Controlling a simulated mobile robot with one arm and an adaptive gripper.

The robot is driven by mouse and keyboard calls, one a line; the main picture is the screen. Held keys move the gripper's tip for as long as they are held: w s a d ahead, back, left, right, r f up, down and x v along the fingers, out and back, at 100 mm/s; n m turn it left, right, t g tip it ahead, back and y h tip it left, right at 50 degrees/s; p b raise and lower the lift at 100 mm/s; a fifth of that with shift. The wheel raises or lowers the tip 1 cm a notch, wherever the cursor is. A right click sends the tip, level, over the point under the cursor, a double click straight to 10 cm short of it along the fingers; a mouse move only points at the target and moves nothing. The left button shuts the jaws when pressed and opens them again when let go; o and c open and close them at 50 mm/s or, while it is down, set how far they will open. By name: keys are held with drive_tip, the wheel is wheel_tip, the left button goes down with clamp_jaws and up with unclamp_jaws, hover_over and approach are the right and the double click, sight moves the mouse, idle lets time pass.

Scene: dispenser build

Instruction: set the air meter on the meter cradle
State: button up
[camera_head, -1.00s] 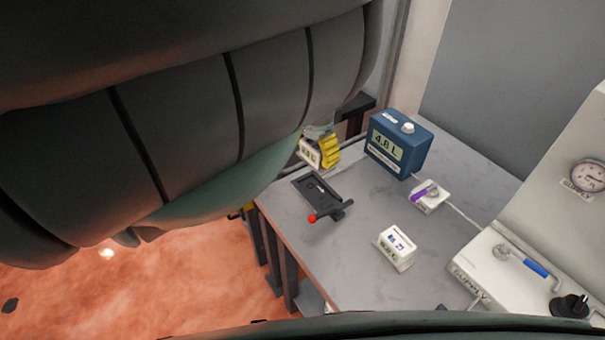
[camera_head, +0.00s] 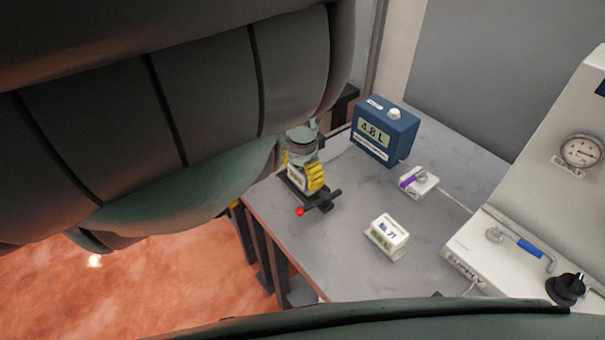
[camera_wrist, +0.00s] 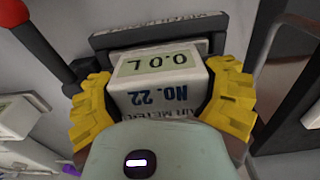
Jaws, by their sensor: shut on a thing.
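My gripper (camera_head: 307,178) has yellow fingers shut on the air meter (camera_head: 296,177), a small white block. In the wrist view the meter (camera_wrist: 158,78) shows a green display reading 0.0 L and the mark No. 22, with a yellow finger on each side. The meter cradle (camera_head: 323,206) is a dark tray with a red-knobbed lever, on the grey bench. The meter is over the cradle and hides much of it. In the wrist view the cradle's dark edge (camera_wrist: 102,41) shows just beyond the meter. I cannot tell whether the meter touches it.
A blue box (camera_head: 385,133) reading 4.8 L stands behind on the bench (camera_head: 340,250). A white block with a purple lever (camera_head: 417,182) and a second white meter (camera_head: 387,237) are to the right. A white supply panel (camera_head: 500,252) with a gauge is far right.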

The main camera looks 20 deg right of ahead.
drive_tip(key=shift+f, duration=0.15)
drive_tip(key=o, duration=1.2)
wheel_tip(320, 180, up, 12)
drive_tip(key=p, duration=0.4)
